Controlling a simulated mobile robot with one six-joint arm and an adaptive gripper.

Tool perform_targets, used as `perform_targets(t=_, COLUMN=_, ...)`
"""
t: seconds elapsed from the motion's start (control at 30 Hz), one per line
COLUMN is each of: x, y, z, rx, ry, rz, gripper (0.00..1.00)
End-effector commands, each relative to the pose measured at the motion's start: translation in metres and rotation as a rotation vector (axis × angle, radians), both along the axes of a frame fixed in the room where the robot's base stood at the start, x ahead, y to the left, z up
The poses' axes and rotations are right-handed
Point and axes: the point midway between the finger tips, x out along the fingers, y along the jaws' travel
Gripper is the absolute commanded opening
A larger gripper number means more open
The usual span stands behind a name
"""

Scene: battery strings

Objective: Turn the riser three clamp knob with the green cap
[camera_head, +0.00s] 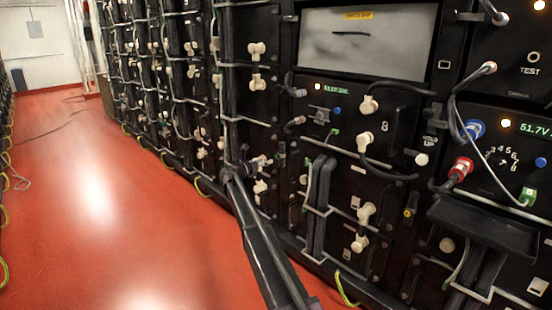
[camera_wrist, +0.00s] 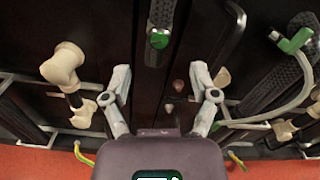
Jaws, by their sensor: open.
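In the wrist view a small round green cap (camera_wrist: 159,39) shows on a dark upright part, ahead of my gripper and roughly centred between its fingers. I cannot read any riser number there. My gripper (camera_wrist: 161,73) is open, with its two grey fingers spread and nothing seen between them. The cap lies beyond the fingertips and appears apart from them. In the head view my gripper (camera_head: 260,164) is low in front of the black rack. I cannot make out the green cap in that view.
A cream connector (camera_wrist: 63,66) stands left of my gripper, and a green plug (camera_wrist: 295,40) with a pale cable is to the right. A dark shelf (camera_head: 484,226) juts out at the right.

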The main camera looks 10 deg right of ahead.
Motion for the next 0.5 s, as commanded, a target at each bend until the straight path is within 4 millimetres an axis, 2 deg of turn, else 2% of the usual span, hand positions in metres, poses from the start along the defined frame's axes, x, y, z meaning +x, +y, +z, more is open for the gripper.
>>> perform_targets(t=0.2, x=0.022, y=-0.029, z=0.0, rx=0.0, ry=0.0, rz=-0.001, gripper=0.76)
perform_targets(t=0.5, x=0.04, y=-0.055, z=0.0, rx=0.0, ry=0.0, rz=-0.001, gripper=0.76)
